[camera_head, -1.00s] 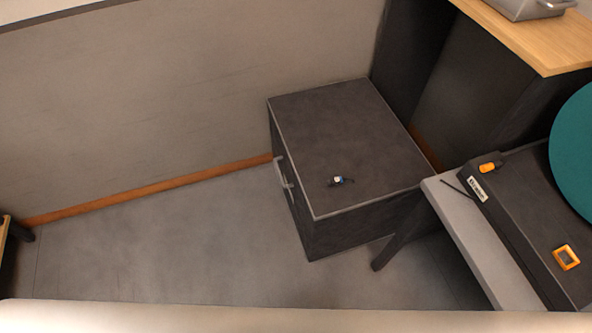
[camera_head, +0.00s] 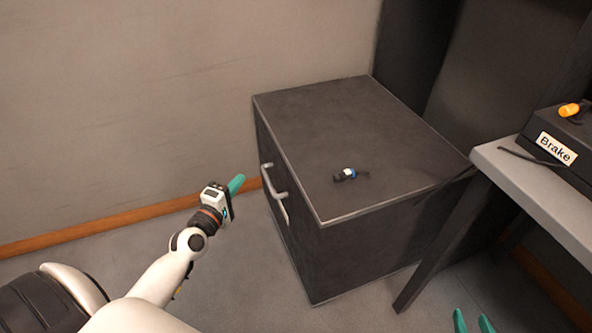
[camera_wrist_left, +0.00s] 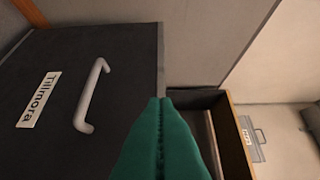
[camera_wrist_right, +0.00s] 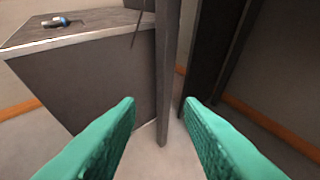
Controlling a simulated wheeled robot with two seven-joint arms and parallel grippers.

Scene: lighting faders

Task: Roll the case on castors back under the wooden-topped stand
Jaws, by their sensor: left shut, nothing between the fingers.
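The dark case (camera_head: 350,120) stands on the floor by the wall, with a pale handle (camera_head: 274,181) on its left face. In the left wrist view the handle (camera_wrist_left: 93,95) and a "Tillmora" label (camera_wrist_left: 38,99) show on that face. My left gripper (camera_head: 235,185) is shut and empty, a little left of the handle and apart from it; its teal fingers (camera_wrist_left: 160,135) are together. My right gripper (camera_head: 474,322) is open and empty at the lower right; its fingers (camera_wrist_right: 160,112) are spread before a dark leg. Castors are not visible. The wooden-topped stand's top is out of view in the head view.
A small black, white and blue connector (camera_head: 347,175) lies on the case. At right is a grey table (camera_head: 540,178) with a dark leg (camera_head: 440,247) close to the case, carrying a box labelled "Brake" (camera_head: 556,147). Floor left of the case is free apart from my arm.

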